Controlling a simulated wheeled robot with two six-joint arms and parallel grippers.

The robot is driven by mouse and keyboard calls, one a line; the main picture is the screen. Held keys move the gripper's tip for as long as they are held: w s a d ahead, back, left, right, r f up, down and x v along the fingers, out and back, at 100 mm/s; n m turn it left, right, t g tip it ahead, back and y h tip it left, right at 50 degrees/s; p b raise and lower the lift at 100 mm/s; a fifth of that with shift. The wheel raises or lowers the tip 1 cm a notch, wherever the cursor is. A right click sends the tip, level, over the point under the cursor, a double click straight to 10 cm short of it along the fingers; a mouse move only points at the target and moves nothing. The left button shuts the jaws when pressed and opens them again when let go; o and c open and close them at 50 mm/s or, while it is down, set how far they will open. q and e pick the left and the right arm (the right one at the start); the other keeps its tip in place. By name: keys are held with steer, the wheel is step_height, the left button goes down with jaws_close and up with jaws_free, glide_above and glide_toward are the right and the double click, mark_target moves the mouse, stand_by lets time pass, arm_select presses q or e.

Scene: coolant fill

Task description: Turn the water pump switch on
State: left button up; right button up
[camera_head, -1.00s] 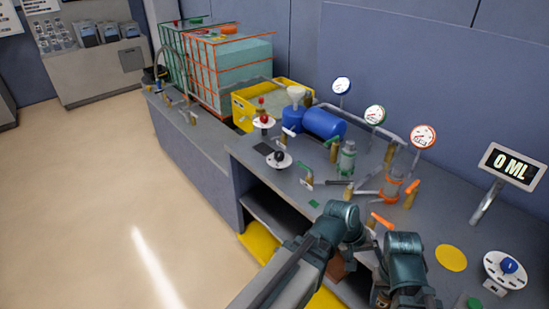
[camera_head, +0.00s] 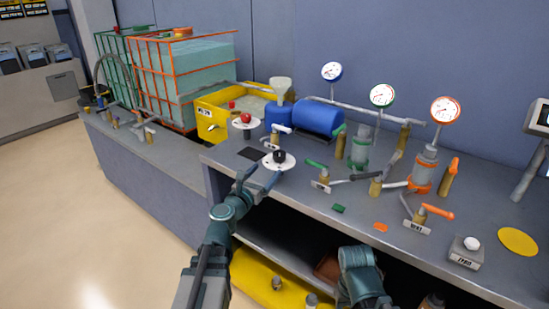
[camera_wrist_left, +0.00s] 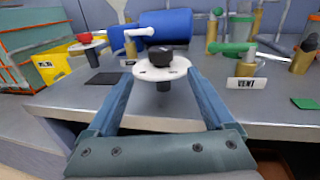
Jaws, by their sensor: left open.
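A black knob (camera_head: 279,155) sits on a white round plate (camera_head: 288,164) near the bench's front edge, left of centre in the head view. In the left wrist view the same black knob (camera_wrist_left: 161,55) and white plate (camera_wrist_left: 176,70) are straight ahead. My left gripper (camera_head: 260,177) is open and empty, just in front of the plate. In the left wrist view its fingers (camera_wrist_left: 161,84) point at the plate, one on each side of the knob's line. A red knob (camera_head: 245,118) on another white plate stands farther back. No label naming the water pump is readable.
A blue tank (camera_head: 318,117), a yellow tray (camera_head: 209,118) and pipes with gauges (camera_head: 382,95) stand behind. A green-handled valve marked VENT (camera_head: 318,166) is right of the black knob. My right arm (camera_head: 358,272) is low at the front. Floor at left is clear.

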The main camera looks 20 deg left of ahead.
mark_target(283, 151)
arm_select(q)
steer(key=w, duration=0.4)
steer(key=w+d, duration=0.1)
steer(key=w, duration=0.4)
steer(key=w+d, duration=0.1)
steer(key=w, duration=0.3)
steer(key=shift+w, duration=0.3)
steer(key=shift+d, duration=0.1)
steer(key=shift+c, duration=0.2)
steer(key=c, duration=1.3)
steer(key=shift+c, duration=0.2)
